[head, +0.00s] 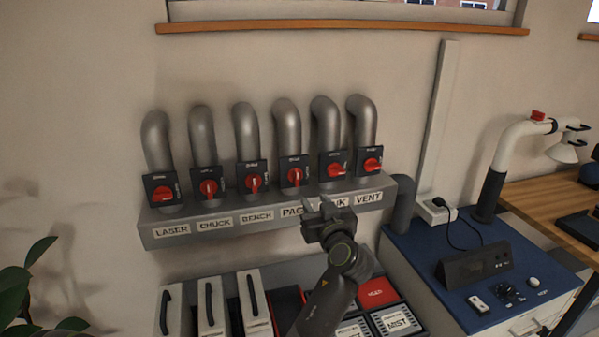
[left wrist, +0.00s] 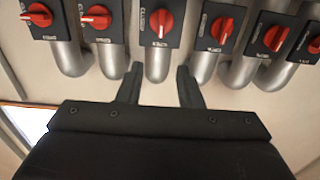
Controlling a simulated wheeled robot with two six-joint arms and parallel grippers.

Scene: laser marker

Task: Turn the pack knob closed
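The pack knob (head: 294,173) is a red rotary handle on a black square plate, above the partly covered PACK label (head: 292,211). Its handle stands roughly upright. In the left wrist view, which looks upside down, the pack knob (left wrist: 160,21) is near the top middle, also upright. My left gripper (head: 328,212) is in front of the manifold, below and right of the knob in the head view. In the left wrist view its fingers (left wrist: 160,72) are apart and empty, lined up below the knob and not touching it. My right gripper is not in view.
Similar red knobs flank it: bench (head: 254,182) on the left, ink (head: 336,169) on the right, with grey pipes above. Below stand white handled boxes (head: 211,305) and a MIST box (head: 398,321). A blue-topped bench (head: 425,262) is at right.

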